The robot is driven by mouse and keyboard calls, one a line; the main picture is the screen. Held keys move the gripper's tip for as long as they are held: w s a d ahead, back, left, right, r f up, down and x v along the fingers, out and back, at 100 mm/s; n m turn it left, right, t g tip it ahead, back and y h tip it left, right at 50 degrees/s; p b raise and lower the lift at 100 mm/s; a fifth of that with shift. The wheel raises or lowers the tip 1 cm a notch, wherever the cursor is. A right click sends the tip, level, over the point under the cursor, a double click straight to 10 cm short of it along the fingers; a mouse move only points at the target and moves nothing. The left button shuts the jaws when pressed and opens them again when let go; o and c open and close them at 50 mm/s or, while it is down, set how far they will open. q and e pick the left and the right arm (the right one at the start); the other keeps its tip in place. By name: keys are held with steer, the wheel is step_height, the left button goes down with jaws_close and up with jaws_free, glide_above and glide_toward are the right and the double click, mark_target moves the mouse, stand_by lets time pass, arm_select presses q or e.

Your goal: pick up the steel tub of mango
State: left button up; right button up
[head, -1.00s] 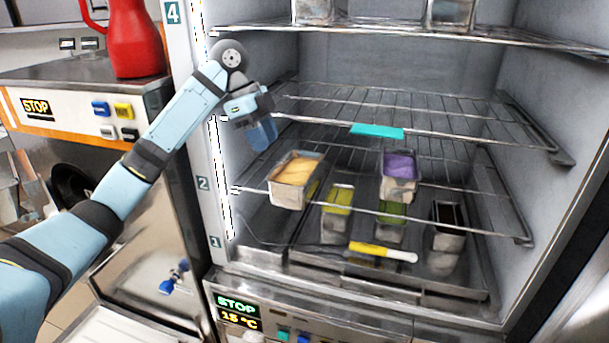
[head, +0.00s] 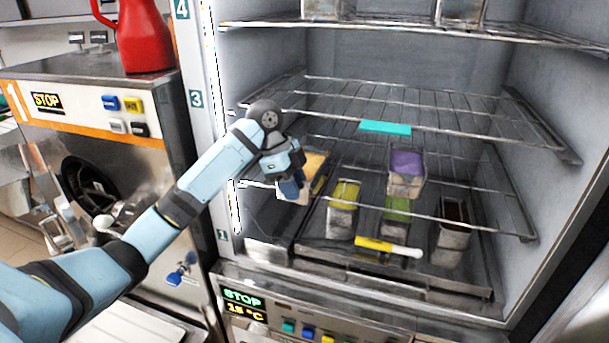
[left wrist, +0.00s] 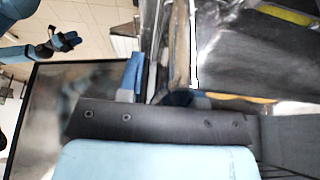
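The steel tub of mango (head: 314,163), with an orange-yellow top, stands at the left of the shelf marked 2 in the head view. My left gripper (head: 290,187) is at its near left side, fingers pointing down, and hides much of the tub. In the left wrist view, a strip of orange mango (left wrist: 240,98) shows just beyond the gripper body, beside a blue finger. I cannot tell whether the fingers are apart or touch the tub. My right gripper (left wrist: 66,41) appears small at the upper left of the left wrist view, away from the freezer.
A purple tub (head: 406,170) stands right on the same shelf. Lower down are yellow-green (head: 344,205), green (head: 396,212) and dark (head: 453,230) tubs and a yellow-and-white tool (head: 388,246). A turquoise item (head: 385,127) lies on the wire shelf above. A red jug (head: 145,38) stands outside.

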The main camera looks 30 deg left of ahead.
arm_select(q)
steer(key=shift+f, duration=0.1)
jaws_close()
